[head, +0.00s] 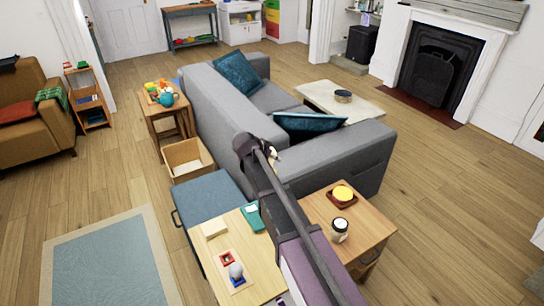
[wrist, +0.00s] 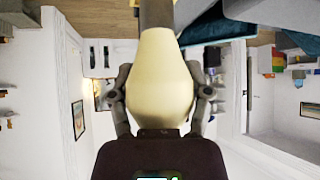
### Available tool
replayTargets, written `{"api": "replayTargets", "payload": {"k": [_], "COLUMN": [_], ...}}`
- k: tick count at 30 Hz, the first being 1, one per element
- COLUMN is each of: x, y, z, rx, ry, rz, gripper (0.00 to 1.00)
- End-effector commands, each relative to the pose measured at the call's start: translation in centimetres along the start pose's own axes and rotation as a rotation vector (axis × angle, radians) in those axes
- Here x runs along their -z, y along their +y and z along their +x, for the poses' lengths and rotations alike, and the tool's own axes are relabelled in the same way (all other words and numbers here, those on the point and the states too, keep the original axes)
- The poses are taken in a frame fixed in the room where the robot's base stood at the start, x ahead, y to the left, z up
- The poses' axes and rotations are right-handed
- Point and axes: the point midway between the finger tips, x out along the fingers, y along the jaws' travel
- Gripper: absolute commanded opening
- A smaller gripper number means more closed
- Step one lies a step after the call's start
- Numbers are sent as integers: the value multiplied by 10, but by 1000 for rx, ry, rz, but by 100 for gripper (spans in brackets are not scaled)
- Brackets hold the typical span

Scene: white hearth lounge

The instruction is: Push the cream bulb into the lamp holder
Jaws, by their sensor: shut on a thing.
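The cream bulb (wrist: 160,90) fills the middle of the wrist view. My gripper (wrist: 160,76) is shut on it, with one dark finger on each side of its wide part. The bulb's narrow end points to the top of the picture and meets a grey-brown cylinder (wrist: 156,14); I cannot tell whether this is its cap or the holder. In the head view my gripper (head: 268,154) is small and partly hidden by my arm, in front of the sofa. I cannot make out the lamp holder for certain in either view.
A pale wood table (head: 212,259) at the front holds red and blue pieces with a whitish round thing (head: 236,270). A wooden side table (head: 375,232) bears a jar (head: 340,230) and a yellow round thing (head: 343,192). The grey sofa (head: 330,160) stands behind. Open floor lies at right.

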Motion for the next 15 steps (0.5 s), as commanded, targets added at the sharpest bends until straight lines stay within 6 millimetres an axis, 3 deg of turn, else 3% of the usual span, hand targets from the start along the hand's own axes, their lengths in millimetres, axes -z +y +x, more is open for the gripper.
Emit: {"api": "replayTargets", "payload": {"k": [15], "x": [-6], "y": [0], "z": [6], "rx": [0], "ry": [0], "rz": [0], "gripper": [17]}}
